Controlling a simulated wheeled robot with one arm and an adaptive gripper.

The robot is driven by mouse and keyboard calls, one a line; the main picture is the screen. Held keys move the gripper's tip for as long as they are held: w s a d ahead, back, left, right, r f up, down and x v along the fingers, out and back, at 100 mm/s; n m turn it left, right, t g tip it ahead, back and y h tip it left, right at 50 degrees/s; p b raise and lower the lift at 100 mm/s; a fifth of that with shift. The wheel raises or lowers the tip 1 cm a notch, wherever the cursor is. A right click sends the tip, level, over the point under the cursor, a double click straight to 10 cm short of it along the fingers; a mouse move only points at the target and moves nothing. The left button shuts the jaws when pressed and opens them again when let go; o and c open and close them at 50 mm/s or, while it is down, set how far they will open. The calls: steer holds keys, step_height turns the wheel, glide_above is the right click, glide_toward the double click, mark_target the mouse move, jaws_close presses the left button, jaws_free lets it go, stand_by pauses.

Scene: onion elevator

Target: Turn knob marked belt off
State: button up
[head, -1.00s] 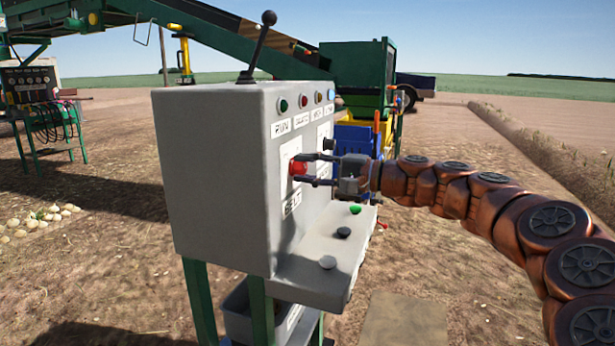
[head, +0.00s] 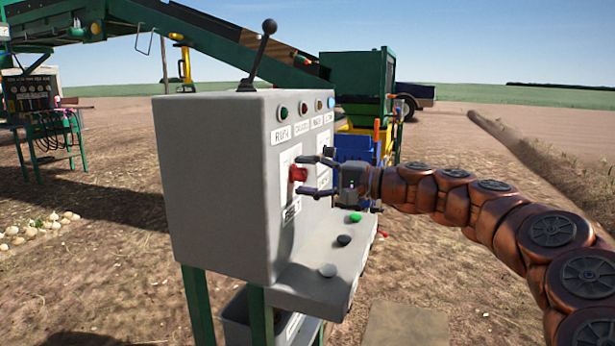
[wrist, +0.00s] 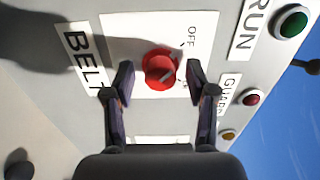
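The red belt knob (head: 298,173) sits on a white plate on the front of the grey control box (head: 215,180). In the wrist view the knob (wrist: 160,69) shows with the BELT label (wrist: 84,55) at left and an OFF mark (wrist: 191,37) at upper right. Its pointer line slants toward the upper right. My gripper (head: 316,176) faces the knob. In the wrist view my gripper (wrist: 160,82) is open, with one finger on each side of the knob and a visible gap on both sides.
A black lever (head: 259,52) stands on top of the box. Indicator lamps line its upper front. Green elevator machinery (head: 357,80) is behind. Open dirt ground lies to the right.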

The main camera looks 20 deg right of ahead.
steer(key=v, duration=1.2)
stand_by(0.4)
